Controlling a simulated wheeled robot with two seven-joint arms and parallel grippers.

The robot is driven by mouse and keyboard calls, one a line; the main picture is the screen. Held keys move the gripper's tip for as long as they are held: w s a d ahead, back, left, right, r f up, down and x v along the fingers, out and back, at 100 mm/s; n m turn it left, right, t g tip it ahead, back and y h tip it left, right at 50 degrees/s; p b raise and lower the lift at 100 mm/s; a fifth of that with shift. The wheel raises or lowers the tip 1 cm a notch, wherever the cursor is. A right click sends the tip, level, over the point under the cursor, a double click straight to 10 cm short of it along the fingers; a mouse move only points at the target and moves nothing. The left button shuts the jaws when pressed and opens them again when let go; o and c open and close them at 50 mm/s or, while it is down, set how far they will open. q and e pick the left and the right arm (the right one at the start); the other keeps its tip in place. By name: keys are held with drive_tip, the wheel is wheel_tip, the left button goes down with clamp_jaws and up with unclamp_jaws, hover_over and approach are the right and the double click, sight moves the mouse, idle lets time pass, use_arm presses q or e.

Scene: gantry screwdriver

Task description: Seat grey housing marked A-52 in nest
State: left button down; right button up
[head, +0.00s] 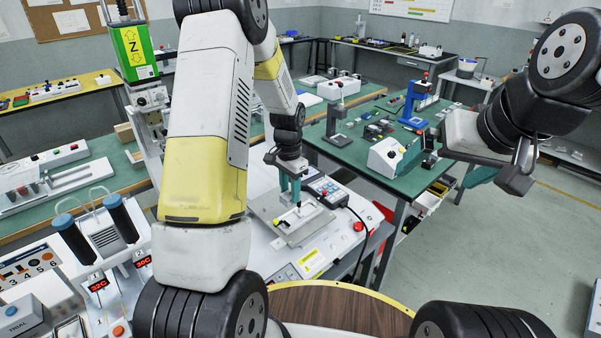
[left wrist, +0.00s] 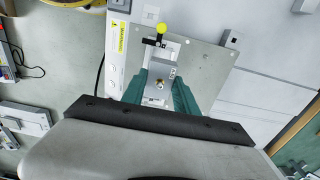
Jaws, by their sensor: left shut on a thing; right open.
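My left gripper (head: 290,200) points down over a light metal plate (head: 322,226) on the white machine bench. In the left wrist view its green fingers (left wrist: 162,95) are shut on a light grey housing (left wrist: 158,84), with a round brass-coloured part visible between them. The nest with a yellow-knobbed clamp (left wrist: 161,29) is on the plate, right by the housing. Whether the housing touches the nest floor is hidden, and its small marking is unreadable. My right gripper (head: 456,166) is open and empty, off to the right above the floor side of the green bench.
A green Z-marked gantry column (head: 135,52) stands at the left. A round wooden top (head: 340,308) is in front.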

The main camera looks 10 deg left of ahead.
sight(290, 204)
use_arm(q)
drive_tip(key=f, duration=0.5)
drive_tip(key=shift+s+f, duration=0.1)
drive_tip(key=shift+s, duration=0.15)
drive_tip(key=shift+w+f, duration=0.2)
drive_tip(key=shift+f, duration=0.6)
